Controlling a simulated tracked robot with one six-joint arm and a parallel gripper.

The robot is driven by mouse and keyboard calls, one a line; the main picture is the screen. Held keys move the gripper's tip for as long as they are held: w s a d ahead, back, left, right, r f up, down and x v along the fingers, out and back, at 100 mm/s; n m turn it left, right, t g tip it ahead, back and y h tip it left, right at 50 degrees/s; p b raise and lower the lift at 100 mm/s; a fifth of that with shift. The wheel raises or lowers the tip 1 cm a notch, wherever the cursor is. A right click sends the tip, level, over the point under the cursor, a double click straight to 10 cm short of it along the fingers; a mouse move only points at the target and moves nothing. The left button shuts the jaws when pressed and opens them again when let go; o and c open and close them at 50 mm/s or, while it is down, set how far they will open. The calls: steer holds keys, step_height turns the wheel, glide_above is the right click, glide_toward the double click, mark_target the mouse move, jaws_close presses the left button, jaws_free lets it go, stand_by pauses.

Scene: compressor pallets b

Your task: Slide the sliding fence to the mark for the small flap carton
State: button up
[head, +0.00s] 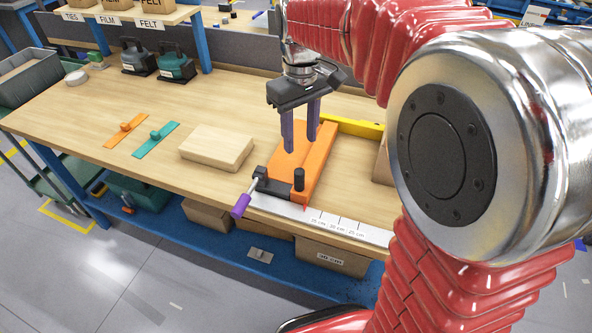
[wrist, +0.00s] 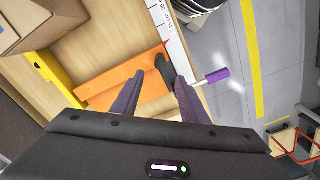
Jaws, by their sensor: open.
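The orange sliding fence (head: 318,172) lies across the bench beside a white scale (head: 290,208) with centimetre marks along the front edge. A black upright post (head: 299,181) stands near the fence's front end, and a purple-handled lever (head: 241,205) sticks out there. My gripper (head: 302,138) is open and empty, pointing down over the fence. In the wrist view the post (wrist: 164,68) shows just beyond and between my fingertips (wrist: 158,78); I cannot tell their height above it. The fence (wrist: 103,85) and purple lever (wrist: 216,76) also show there. No small-flap mark is readable.
A yellow rail (head: 352,127) runs behind the fence. A cardboard carton (head: 381,165) stands right of it, partly behind my arm. A pale wooden block (head: 217,148) lies to the left, with orange (head: 124,130) and teal (head: 155,139) pieces beyond it.

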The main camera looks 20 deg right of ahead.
mark_target(300, 176)
steer(key=shift+f, duration=0.1)
step_height(300, 176, down, 14)
steer(key=shift+r, duration=0.15)
stand_by(0.7)
steer(key=shift+c, duration=0.6)
jaws_close()
